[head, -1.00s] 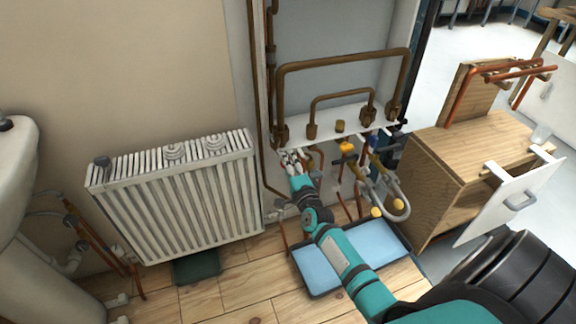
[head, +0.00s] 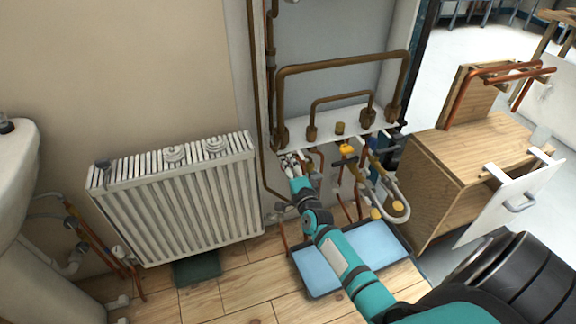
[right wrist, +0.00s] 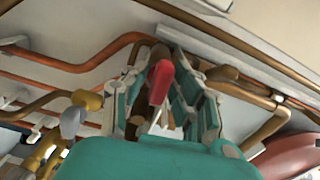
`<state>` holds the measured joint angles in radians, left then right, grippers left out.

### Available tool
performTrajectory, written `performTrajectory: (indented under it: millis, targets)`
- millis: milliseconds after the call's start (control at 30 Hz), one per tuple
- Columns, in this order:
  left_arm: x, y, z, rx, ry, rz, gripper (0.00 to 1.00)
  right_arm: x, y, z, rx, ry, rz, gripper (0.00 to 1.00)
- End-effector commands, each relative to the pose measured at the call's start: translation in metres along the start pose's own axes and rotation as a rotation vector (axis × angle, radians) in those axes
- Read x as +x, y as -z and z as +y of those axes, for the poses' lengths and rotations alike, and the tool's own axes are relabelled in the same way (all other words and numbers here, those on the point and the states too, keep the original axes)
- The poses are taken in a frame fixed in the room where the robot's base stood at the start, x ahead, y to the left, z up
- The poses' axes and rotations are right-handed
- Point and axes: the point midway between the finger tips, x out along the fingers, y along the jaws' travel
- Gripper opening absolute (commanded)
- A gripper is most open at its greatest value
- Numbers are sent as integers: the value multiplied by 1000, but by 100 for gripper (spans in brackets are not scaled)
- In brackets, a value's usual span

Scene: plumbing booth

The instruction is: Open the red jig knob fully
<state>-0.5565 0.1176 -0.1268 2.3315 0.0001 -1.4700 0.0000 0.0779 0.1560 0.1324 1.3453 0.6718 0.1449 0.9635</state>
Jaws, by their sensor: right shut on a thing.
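The red jig knob (right wrist: 160,82) shows in the right wrist view as a red lever between the fingers of my right gripper (right wrist: 163,100). The fingers stand on both sides of it and are shut on it. In the head view my right gripper (head: 291,166) is at the left underside of the white pipe shelf (head: 355,117), and the knob is hidden there by the gripper. My left gripper is not in view.
Copper pipes (head: 343,62) rise from the shelf. Yellow-handled valves (head: 347,150) and a looped grey hose (head: 398,212) hang to the right of my gripper. A blue tray (head: 330,268) lies below. A white radiator (head: 185,205) stands left, a wooden cabinet (head: 470,150) right.

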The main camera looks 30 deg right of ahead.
Motion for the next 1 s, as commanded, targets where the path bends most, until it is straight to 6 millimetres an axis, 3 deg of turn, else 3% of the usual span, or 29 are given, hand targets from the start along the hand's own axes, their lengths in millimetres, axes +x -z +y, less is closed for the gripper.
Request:
performTrajectory:
  millis: [367,700,1000]
  targets:
    - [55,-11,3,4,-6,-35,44,0,0,-2,-309,-2,-1,0]
    - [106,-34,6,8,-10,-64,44,0,0,-2,-634,-2,-2,0]
    - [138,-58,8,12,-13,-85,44,0,-1,-1,-918,-2,-3,0]
